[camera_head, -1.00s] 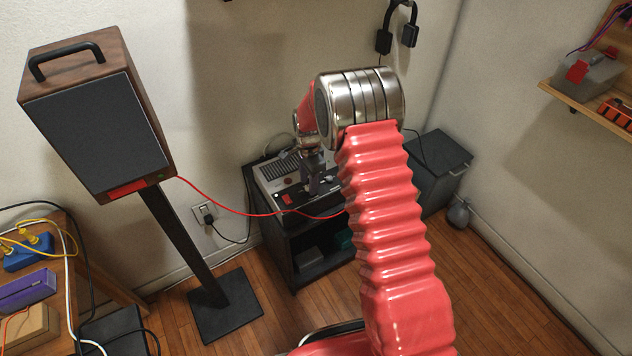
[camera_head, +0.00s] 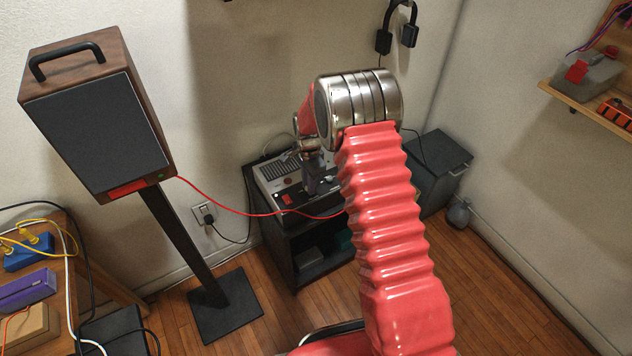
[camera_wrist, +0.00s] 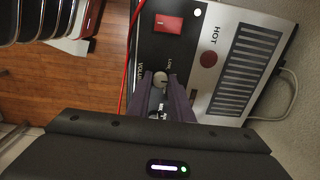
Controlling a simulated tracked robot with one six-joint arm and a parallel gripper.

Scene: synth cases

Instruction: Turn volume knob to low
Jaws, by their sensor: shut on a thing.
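The volume knob (camera_wrist: 160,80) is a small round grey knob on the black panel of the amplifier (camera_wrist: 222,20). It shows in the wrist view, with VOLUME lettering to its left and LOW just above it. My gripper (camera_wrist: 161,77) is shut on the knob, with one dark finger on each side. A pale mark shows on the knob, but its exact pointing is too small to tell. In the head view my gripper (camera_head: 313,182) reaches down onto the amplifier (camera_head: 268,176), and the knob is hidden there.
A red switch (camera_wrist: 168,24) lies close to the knob. A vent grille (camera_wrist: 245,68) marked HOT is at the right. A red cable (camera_head: 238,212) runs from the speaker (camera_head: 98,130) to the amplifier. A black stand (camera_head: 315,275) carries the amplifier beside the wall.

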